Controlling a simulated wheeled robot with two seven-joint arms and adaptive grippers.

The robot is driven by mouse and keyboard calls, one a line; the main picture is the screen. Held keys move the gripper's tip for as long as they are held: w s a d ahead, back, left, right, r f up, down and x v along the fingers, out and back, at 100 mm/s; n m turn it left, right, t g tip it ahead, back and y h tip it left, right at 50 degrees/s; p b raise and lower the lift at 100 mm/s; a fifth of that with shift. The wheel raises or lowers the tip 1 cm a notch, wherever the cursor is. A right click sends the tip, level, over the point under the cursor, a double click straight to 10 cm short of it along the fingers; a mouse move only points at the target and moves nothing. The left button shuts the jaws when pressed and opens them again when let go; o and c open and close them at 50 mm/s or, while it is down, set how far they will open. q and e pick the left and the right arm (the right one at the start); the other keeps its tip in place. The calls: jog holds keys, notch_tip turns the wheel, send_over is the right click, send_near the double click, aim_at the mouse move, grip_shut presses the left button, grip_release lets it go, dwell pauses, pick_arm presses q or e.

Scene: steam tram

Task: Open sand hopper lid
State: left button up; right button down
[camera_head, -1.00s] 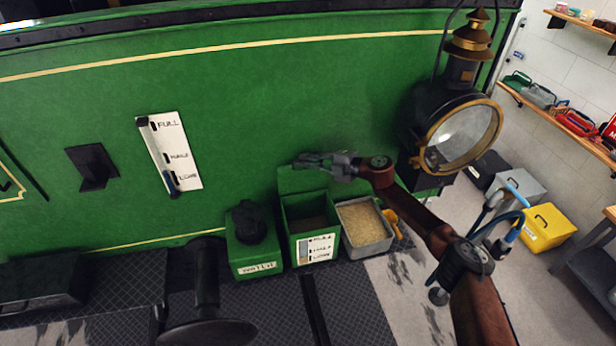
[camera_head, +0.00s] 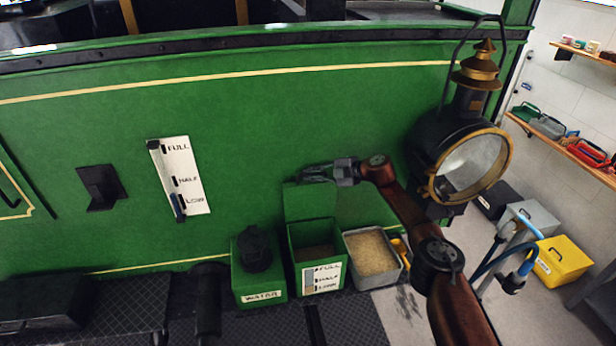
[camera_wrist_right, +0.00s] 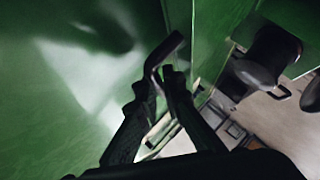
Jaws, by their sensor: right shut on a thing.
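The sand hopper (camera_head: 316,254) is a green box with a FULL, HALF, LOW label on its front, low beside the green tram side. Its top is open, with brownish sand inside. Its green lid (camera_head: 310,204) stands raised at the back, close to the tram side. My right gripper (camera_head: 316,173) is at the lid's top edge and shut on it. In the right wrist view the dark fingers (camera_wrist_right: 168,75) come close together near a green panel; the exact grip is hard to see there. My left gripper is not in view.
A green WATER box (camera_head: 259,283) with a black cap stands left of the hopper. A grey bin of sand (camera_head: 371,252) stands right of it. A large brass-rimmed lamp (camera_head: 470,165) hangs right of my arm. A yellow box (camera_head: 560,262) lies farther right.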

jog(key=shift+r, duration=0.15)
jog(key=c, duration=2.1)
grip_release()
jog(key=shift+s+a, duration=0.1)
jog(key=shift+v, duration=3.75)
